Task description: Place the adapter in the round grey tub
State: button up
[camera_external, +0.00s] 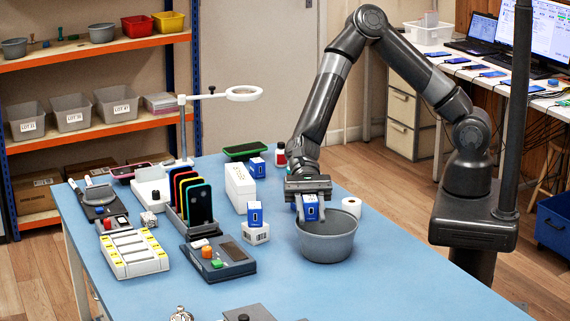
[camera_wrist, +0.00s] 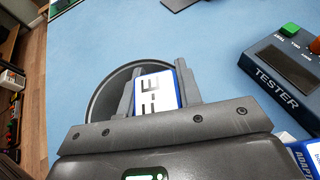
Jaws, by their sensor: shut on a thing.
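My gripper (camera_external: 311,207) points down over the round grey tub (camera_external: 327,246) near the right side of the blue table. It is shut on a small blue and white box, the adapter (camera_external: 311,212), held at the tub's rim height or slightly above. In the wrist view the adapter (camera_wrist: 157,91) sits between the two grey fingers (camera_wrist: 157,85), with the tub (camera_wrist: 97,100) behind and to the left. The tub's inside is partly hidden by the gripper. I cannot tell whether the adapter touches the tub.
A similar blue box (camera_external: 255,214) stands on a white block left of the tub, and another (camera_external: 257,167) stands farther back. A tester (camera_external: 219,258) lies to the left. A white roll (camera_external: 351,206) stands behind the tub. The table's right front is clear.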

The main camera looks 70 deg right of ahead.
jog(key=shift+f, duration=0.1)
jog(key=shift+f, duration=0.35)
jog(key=shift+f, duration=0.15)
jog(key=o, duration=1)
jog(key=shift+c, duration=0.2)
jog(key=shift+d+f, duration=0.1)
jog(key=shift+r, duration=0.25)
jog(key=r+v, duration=0.1)
jog(key=v, duration=1.1)
